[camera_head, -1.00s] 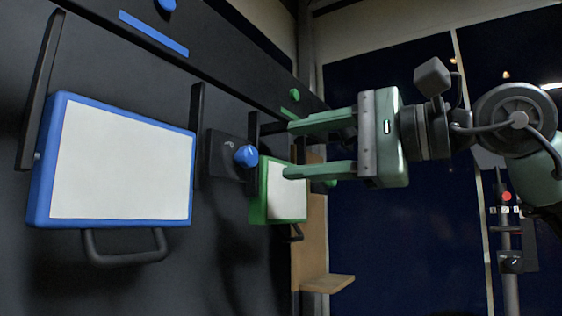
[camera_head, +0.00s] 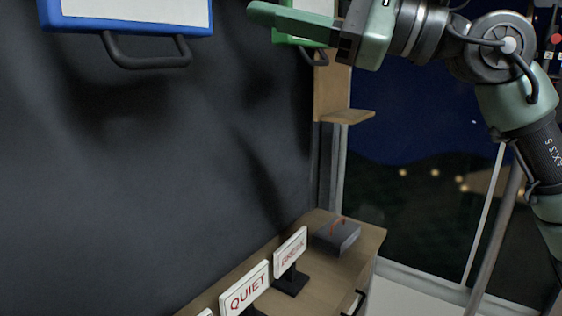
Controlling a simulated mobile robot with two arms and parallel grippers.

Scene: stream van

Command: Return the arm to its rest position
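My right arm (camera_head: 515,98) comes in from the right, with its elbow bent, and reaches toward the dark wall. My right gripper (camera_head: 280,16) is at the top edge of the view. Its lower green finger shows, set at the lower edge of the palm and apart from the upper one, which is cut off by the frame. I see nothing held against the visible finger. The finger passes in front of the green-framed panel (camera_head: 308,38), which is mostly hidden or out of view. My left gripper is not in view.
A blue-framed white panel (camera_head: 130,18) with a dark handle hangs at the upper left. A wooden bracket (camera_head: 345,116) is below the gripper. A wooden counter (camera_head: 340,270) holds a QUIET sign (camera_head: 244,290), another sign (camera_head: 290,252) and a grey box (camera_head: 338,236).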

